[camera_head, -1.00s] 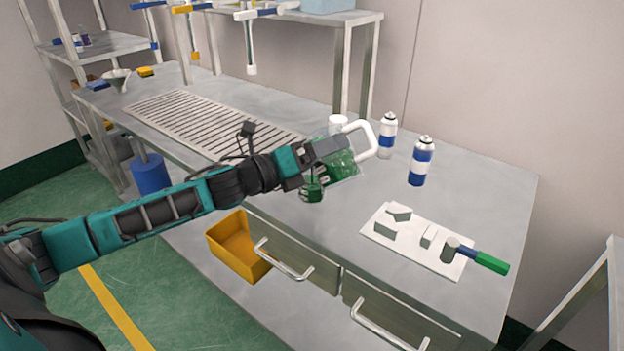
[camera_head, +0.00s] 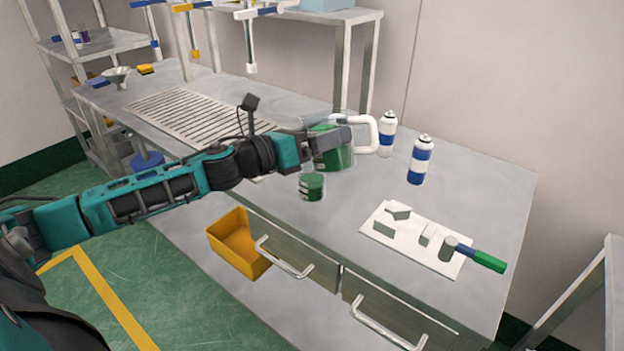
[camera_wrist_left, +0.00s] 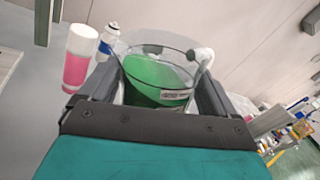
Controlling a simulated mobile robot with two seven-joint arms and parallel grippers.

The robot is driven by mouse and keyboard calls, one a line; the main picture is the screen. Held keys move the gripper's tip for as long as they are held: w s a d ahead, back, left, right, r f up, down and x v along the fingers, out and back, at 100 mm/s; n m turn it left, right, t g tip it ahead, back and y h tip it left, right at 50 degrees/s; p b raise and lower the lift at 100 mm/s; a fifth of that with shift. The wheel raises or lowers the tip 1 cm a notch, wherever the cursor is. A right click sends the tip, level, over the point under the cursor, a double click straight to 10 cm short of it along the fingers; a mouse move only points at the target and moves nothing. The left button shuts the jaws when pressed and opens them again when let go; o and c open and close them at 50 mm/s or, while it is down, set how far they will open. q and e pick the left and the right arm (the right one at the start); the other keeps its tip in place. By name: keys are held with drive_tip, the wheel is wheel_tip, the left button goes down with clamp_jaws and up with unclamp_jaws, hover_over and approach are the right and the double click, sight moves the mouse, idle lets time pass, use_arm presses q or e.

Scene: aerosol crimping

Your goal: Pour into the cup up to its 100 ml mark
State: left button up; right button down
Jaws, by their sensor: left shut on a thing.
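A clear jug (camera_head: 335,157) with a white handle (camera_head: 370,135) holds green liquid and stands nearly upright above the bench. My left gripper (camera_head: 322,146) is shut on the jug; the jug also shows between its fingers in the left wrist view (camera_wrist_left: 158,80). The small cup (camera_head: 312,187) stands on the bench just below and in front of the jug, apart from it. It holds green liquid through most of its height. Its markings are too small to read. No stream shows between jug and cup. My right gripper is not in view.
Two white-and-blue spray cans (camera_head: 420,160) stand right of the jug. A white board (camera_head: 385,236) with grey blocks and a blue-green-handled tool (camera_head: 483,259) lies at the front right. A pink-and-white cylinder (camera_wrist_left: 79,58) shows in the wrist view. A slotted grate (camera_head: 190,118) lies left.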

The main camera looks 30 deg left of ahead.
use_arm(q)
drive_tip(key=shift+a+f+m, duration=0.15)
drive_tip(key=shift+m, duration=0.55)
drive_tip(key=shift+w+m+b, duration=0.1)
drive_tip(key=shift+m+b, duration=0.25)
drive_tip(key=shift+m, duration=0.05)
drive_tip(key=shift+a+f+m+b, duration=0.15)
drive_tip(key=shift+m+b, duration=0.25)
drive_tip(key=shift+m, duration=0.1)
drive_tip(key=shift+w+a+f+m, duration=0.1)
drive_tip(key=shift+m, duration=0.3)
drive_tip(key=shift+r, duration=0.2)
